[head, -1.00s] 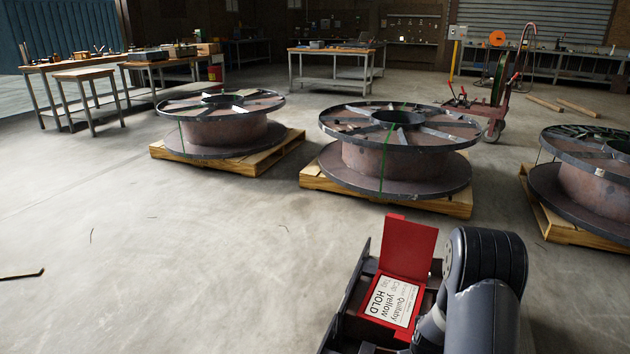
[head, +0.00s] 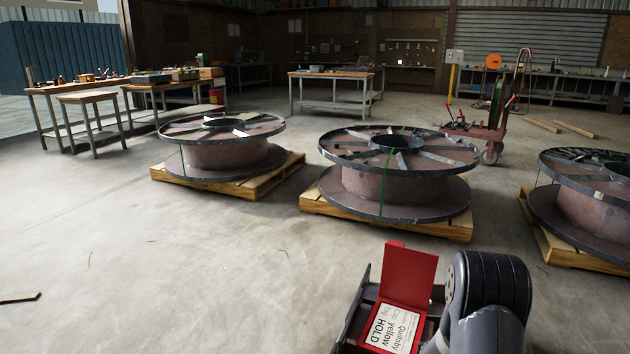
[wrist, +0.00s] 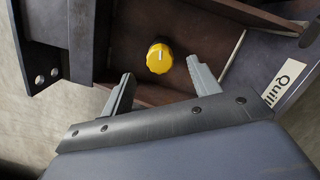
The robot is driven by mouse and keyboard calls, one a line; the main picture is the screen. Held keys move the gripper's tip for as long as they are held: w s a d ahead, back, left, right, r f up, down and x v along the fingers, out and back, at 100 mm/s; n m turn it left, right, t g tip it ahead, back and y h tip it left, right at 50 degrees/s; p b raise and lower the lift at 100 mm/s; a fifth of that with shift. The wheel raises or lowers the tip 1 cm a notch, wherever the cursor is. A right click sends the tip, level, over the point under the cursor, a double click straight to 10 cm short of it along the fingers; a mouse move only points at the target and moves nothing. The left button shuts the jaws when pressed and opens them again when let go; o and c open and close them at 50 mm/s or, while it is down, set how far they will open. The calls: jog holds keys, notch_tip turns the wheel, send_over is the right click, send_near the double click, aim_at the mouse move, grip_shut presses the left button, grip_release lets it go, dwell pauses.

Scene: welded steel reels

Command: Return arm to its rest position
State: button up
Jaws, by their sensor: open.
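My gripper (wrist: 158,88) shows in the wrist view with its two grey fingers spread apart and nothing between the tips. A yellow ridged cap (wrist: 159,58) lies beyond the fingertips, inside a brown-walled compartment of my carrier. In the head view my folded arm (head: 490,290) is at the bottom right, beside an open red box (head: 408,275). A white label (head: 391,327) in the box reads "Quillaby", "Cap yellow" and "HOLD". Part of a similar label (wrist: 284,83) shows at the right of the wrist view. The gripper itself is hidden in the head view.
Steel reels stand on wooden pallets: one at left (head: 222,145), one at centre (head: 400,165), one at right (head: 590,195). Workbenches (head: 330,88) line the back, with a red trolley (head: 488,125) nearer. The left foreground floor is mostly clear, with a dark rod (head: 20,298).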

jog(key=f+b, duration=0.4)
jog(key=f, duration=0.1)
jog(key=shift+w+a+f, duration=0.1)
jog(key=shift+w+f, duration=0.15)
jog(key=shift+w, duration=0.1)
jog(key=shift+r+n, duration=0.1)
jog(key=shift+n, duration=1.7)
